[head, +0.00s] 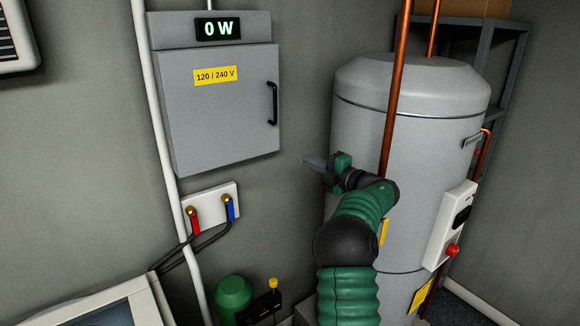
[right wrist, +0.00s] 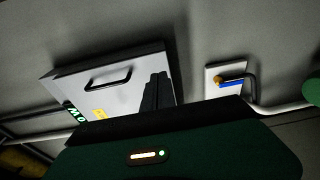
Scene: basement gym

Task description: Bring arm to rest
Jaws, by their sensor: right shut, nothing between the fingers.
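My right arm reaches up from the bottom of the head view in front of the grey water heater (head: 445,110). My right gripper (head: 313,163) is at its end, pointing left, shut and empty. In the right wrist view the dark fingers (right wrist: 157,95) are together, with the grey electrical box (right wrist: 125,75) behind them. In the head view this box (head: 215,120) hangs left of the gripper, door closed, its display reading 0 W. The gripper appears apart from the box. My left gripper is not in view.
A white plate (head: 210,200) with red and blue valve handles is on the wall below the box. Copper pipes (head: 396,85) rise at the heater. A control unit (head: 452,225) with a red button is on the heater. A green tank (head: 233,295) stands low.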

